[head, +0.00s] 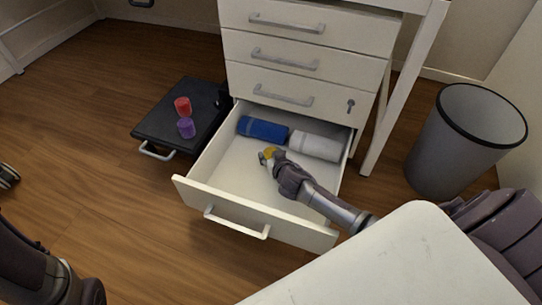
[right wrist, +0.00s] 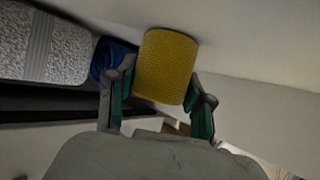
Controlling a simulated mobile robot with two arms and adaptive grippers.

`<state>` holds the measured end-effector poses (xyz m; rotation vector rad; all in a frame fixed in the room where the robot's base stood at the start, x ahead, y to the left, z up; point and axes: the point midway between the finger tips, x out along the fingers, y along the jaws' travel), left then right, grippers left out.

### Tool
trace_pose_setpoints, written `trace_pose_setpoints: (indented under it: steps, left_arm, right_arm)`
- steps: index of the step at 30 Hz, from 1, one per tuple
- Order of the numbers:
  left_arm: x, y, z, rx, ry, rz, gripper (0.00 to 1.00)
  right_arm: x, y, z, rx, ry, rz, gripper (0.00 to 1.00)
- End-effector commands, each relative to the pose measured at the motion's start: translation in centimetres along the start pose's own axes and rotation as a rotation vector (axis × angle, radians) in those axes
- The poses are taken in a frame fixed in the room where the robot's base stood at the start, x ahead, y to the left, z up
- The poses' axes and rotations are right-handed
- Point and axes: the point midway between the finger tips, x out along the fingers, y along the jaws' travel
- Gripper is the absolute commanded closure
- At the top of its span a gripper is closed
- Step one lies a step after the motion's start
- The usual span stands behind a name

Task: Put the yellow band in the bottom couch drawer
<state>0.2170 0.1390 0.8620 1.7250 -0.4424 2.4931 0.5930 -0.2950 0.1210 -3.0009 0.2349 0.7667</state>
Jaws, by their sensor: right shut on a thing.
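The yellow band (head: 270,153) is a small roll with a textured surface, seen close up in the right wrist view (right wrist: 166,66). My right gripper (head: 268,158) is shut on it, with a finger on each side of it in the right wrist view (right wrist: 160,96). The gripper reaches into the open bottom drawer (head: 232,178) of the white cabinet, over the drawer's floor. Whether the band touches the floor I cannot tell. Part of my left arm shows at the lower left; its gripper does not show clearly.
A blue roll (head: 263,130) and a white roll (head: 315,146) lie at the drawer's back. A black platform (head: 160,127) with a red (head: 183,106) and a purple (head: 186,127) roll stands left. A grey bin (head: 455,150) stands right. A white surface (head: 400,265) lies in front.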

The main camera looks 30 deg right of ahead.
Motion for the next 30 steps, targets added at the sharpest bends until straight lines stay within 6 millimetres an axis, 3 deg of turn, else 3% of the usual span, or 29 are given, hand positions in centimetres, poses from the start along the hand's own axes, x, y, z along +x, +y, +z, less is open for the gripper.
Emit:
trace_pose_setpoints:
  steps: [3,4,8,20,26,30]
  left_arm:
    - [-0.4,0.1,-0.1,0.0,0.0,0.0,0.63]
    - [-0.2,0.1,-0.1,0.0,0.0,0.0,0.63]
    - [-0.2,0.1,-0.1,0.0,0.0,0.0,0.63]
    - [0.4,-0.1,0.1,-0.001,0.001,0.0,0.63]
    - [2.3,-0.6,1.1,-0.002,-0.006,-0.005,0.63]
    - [0.2,-1.2,3.4,-0.011,-0.091,-0.032,0.63]
  right_arm:
    - [0.2,0.0,0.4,0.002,0.0,0.0,0.83]
    - [0.1,0.0,0.3,0.001,0.0,0.0,0.43]
    - [0.1,0.0,0.3,0.001,0.0,0.0,0.23]
    - [-0.5,0.0,-0.1,0.0,-0.002,-0.001,0.23]
    - [-4.3,-0.1,-0.4,0.003,-0.004,-0.001,0.23]
    - [-7.4,-0.1,-0.4,0.003,-0.004,-0.002,0.23]
